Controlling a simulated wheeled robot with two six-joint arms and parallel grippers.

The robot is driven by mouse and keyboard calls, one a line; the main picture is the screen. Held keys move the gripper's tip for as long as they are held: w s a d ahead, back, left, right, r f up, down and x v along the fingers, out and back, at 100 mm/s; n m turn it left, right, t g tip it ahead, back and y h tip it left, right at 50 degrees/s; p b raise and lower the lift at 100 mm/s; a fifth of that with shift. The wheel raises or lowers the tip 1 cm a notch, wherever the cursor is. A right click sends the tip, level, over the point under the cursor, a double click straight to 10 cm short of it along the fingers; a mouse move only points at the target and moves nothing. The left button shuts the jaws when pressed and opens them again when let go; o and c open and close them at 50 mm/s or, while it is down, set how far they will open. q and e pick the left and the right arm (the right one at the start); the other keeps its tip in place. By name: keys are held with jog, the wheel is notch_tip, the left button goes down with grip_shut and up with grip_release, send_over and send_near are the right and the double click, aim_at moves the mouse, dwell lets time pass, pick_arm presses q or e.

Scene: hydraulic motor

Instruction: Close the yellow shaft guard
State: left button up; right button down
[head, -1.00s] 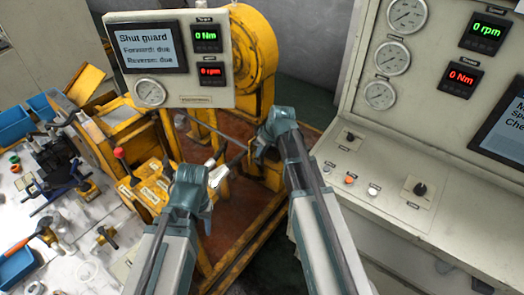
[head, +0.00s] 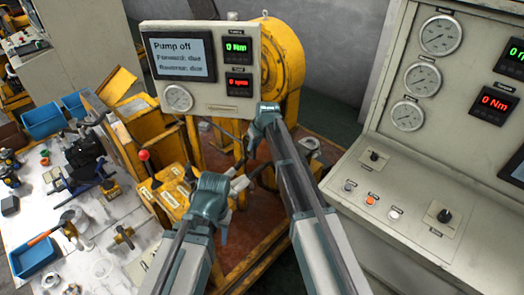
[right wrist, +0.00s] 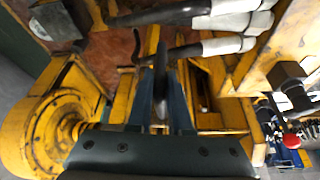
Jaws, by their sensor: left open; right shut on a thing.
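The yellow shaft guard (right wrist: 150,42) is in the right wrist view, just beyond my right gripper's fingers. In the head view, my right arm and the frame largely hide it. My right gripper (head: 252,146) reaches down beside the yellow round housing. In the right wrist view, its fingers (right wrist: 161,92) are shut on a thin dark piece (right wrist: 160,70), which looks like the guard's handle; the exact contact is hard to see. My left gripper (head: 241,184) is open over the yellow stand, apart from the guard.
The meter panel (head: 205,98) reads "Pump off". A yellow round housing (head: 285,58) stands behind it. A yellow lever box (head: 165,195) with a red knob (head: 144,155) is left of my left gripper. The grey console (head: 400,200) is close on the right. Tools crowd the bench at left.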

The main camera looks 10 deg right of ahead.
jog(key=shift+w+a, duration=0.15)
jog(key=shift+w, duration=0.15)
jog(key=c, duration=0.8)
grip_release()
jog(key=shift+c, duration=0.2)
jog(key=shift+s+r, duration=0.1)
jog(key=shift+r, duration=0.05)
jog(key=p+v, duration=1.2)
jog(key=v, duration=0.1)
jog(key=shift+r+p, duration=0.3)
jog(key=shift+p, duration=0.05)
